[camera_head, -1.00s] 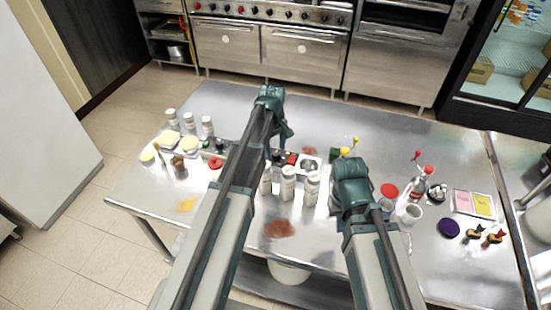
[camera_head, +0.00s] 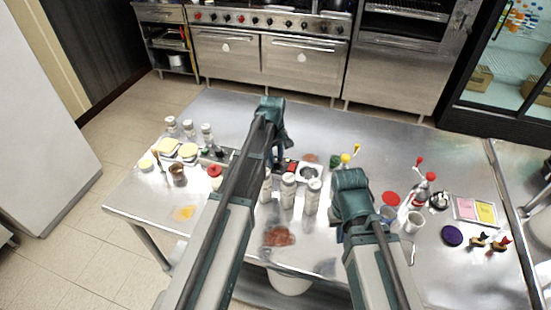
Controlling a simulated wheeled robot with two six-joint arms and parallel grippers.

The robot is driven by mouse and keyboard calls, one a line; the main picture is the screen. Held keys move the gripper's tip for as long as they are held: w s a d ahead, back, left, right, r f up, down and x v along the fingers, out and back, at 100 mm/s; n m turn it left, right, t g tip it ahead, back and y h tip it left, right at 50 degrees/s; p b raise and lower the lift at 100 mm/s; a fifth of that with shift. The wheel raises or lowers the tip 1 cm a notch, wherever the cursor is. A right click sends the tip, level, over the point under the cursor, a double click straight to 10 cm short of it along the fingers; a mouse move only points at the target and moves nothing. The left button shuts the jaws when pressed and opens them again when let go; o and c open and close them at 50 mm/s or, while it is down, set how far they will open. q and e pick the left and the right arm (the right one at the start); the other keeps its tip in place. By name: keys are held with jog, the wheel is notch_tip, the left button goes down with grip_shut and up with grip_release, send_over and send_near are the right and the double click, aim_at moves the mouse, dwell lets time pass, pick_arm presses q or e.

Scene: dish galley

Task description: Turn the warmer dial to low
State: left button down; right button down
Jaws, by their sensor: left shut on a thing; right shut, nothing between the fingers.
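The warmer (camera_head: 312,174) appears to be the small metal unit with a dark round plate near the middle of the steel table. A dark block with a red patch (camera_head: 290,167) sits at its left side. My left gripper (camera_head: 278,161) reaches down at this left end. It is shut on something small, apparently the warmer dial. The dial is hidden by the fingers and arm, so its setting cannot be read. My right gripper (camera_head: 350,212) is shut and empty, right of the white-capped bottles; its fingertips are mostly hidden by its own wrist.
Several white-capped bottles (camera_head: 289,190) stand just in front of the warmer. Yellow- and red-topped items (camera_head: 346,158) are close behind and right. Cups (camera_head: 413,222) and a red-capped bottle (camera_head: 425,188) stand further right. The far strip of table (camera_head: 350,120) is clear.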

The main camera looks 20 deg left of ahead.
pick_arm(q)
jog(key=shift+m, duration=0.3)
jog(key=m, duration=0.6)
jog(key=shift+w+m, duration=0.1)
jog(key=shift+m, duration=0.2)
jog(key=m, duration=0.6)
jog(key=shift+g, duration=0.3)
jog(key=shift+m, duration=0.4)
jog(key=c, duration=0.5)
grip_release()
jog(key=shift+r, duration=0.1)
pick_arm(e)
jog(key=shift+r, duration=0.1)
